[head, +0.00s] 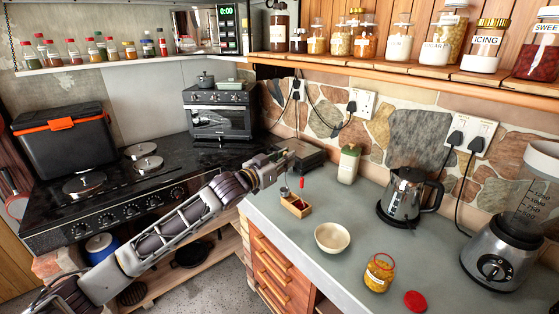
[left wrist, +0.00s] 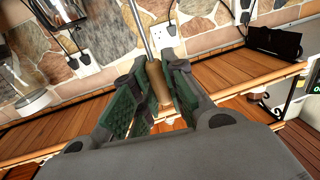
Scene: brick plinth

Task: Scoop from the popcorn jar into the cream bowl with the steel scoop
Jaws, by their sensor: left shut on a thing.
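My left gripper (head: 284,160) is above the back left of the grey counter. In the left wrist view its green-padded fingers (left wrist: 158,95) are shut on the tan handle of the steel scoop (left wrist: 156,75), whose thin metal shaft runs away from the fingers. In the head view the scoop's small metal end (head: 284,192) appears to hang below the gripper, beside a wooden holder. The cream bowl (head: 332,237) stands empty on the counter. The popcorn jar (head: 379,273), with yellow contents and a label, stands open at the front. My right gripper is out of view.
The wooden holder (head: 296,206) has a red-handled tool standing in it. A red lid (head: 415,301) lies right of the jar. A kettle (head: 405,196), a blender (head: 497,258) and a pale green canister (head: 348,164) stand behind or to the right. Counter between bowl and kettle is clear.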

